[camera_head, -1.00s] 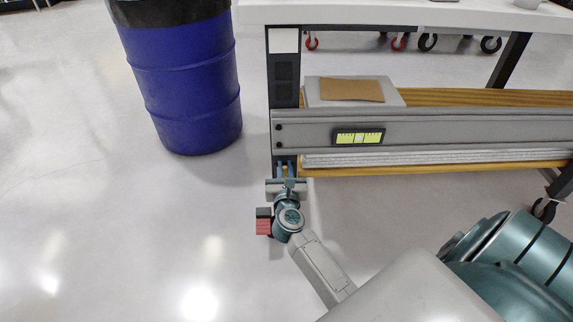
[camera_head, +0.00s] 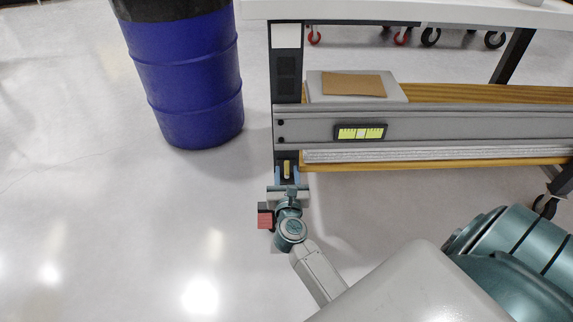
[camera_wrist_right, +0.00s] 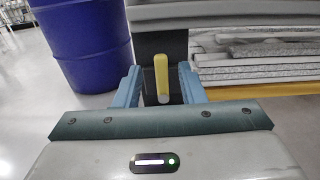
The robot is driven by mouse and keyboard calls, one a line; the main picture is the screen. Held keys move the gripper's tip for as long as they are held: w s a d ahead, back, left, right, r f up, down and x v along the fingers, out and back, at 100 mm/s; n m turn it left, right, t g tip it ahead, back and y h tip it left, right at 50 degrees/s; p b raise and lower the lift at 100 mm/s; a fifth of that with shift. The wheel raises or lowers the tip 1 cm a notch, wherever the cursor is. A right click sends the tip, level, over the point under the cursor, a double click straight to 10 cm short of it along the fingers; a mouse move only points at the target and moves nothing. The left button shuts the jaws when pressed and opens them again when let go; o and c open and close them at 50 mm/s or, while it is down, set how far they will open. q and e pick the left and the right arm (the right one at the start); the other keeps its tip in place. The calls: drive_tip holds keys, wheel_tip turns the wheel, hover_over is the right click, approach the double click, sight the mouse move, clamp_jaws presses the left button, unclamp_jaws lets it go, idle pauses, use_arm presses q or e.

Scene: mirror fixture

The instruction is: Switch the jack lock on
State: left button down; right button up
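The jack lock appears as a yellow upright lever (camera_head: 286,169) low on the dark leg (camera_head: 288,75) of the workbench. The lever also shows in the right wrist view (camera_wrist_right: 161,75), in front of the dark leg. My right gripper (camera_head: 287,176) is open, with one blue finger on each side of the lever. In the right wrist view the open gripper (camera_wrist_right: 160,84) shows a gap between each finger and the lever, so it is not clamped. My left gripper is not in view.
A blue drum (camera_head: 190,85) stands on the floor left of the leg. A grey beam (camera_head: 430,127) and a lower shelf (camera_head: 450,97) with a cardboard piece (camera_head: 353,84) extend right. The floor at left and front is clear.

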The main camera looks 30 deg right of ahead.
drive_tip(key=v, duration=0.6)
drive_tip(key=shift+s+a, duration=0.15)
drive_tip(key=shift+s, duration=0.1)
